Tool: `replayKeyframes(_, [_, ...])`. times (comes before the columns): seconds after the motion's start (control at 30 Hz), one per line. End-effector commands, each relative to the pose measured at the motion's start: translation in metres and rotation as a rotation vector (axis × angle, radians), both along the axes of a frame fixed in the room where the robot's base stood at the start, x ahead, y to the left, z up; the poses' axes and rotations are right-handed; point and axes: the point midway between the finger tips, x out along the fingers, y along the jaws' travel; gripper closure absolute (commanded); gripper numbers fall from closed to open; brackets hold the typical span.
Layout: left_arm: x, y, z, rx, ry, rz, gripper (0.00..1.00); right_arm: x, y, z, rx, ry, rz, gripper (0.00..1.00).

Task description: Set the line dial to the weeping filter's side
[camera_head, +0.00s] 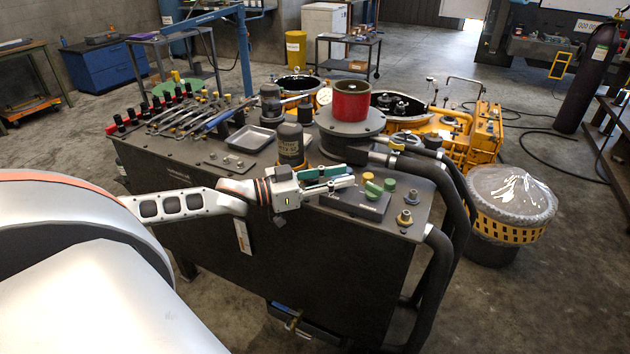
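My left gripper (338,180) reaches in from the left over the front of the dark bench top. Its fingers point right, close to a dark plate (352,204) with small green and yellow knobs (374,191). I cannot tell whether one of these is the line dial, or whether the fingers touch anything. Teal parts show at the fingers, and the finger gap is unclear. A dark canister (291,143) with a yellowish band, possibly a filter, stands just behind the gripper. Another dark canister (270,104) stands farther back. No leak is distinguishable. My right gripper is not in view.
A red cylinder (351,103) stands on a round dark flange right of the canisters. A grey tray (250,139) and rows of tools (190,115) lie at left. Thick black hoses (455,195) run down the right side. A mesh-sided drum (510,205) stands on the floor.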

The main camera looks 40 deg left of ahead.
Motion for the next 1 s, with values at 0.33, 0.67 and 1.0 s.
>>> replayKeyframes(0.33, [-0.028, 0.017, -0.002, 0.001, 0.005, 0.0, 0.74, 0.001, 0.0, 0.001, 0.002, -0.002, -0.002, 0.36])
replayKeyframes(0.67, [-0.054, 0.033, -0.002, 0.001, 0.005, 0.0, 0.74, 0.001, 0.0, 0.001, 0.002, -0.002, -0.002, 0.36])
replayKeyframes(1.0, [-0.079, 0.049, -0.002, 0.001, 0.005, -0.001, 0.74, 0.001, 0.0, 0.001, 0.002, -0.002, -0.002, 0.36])
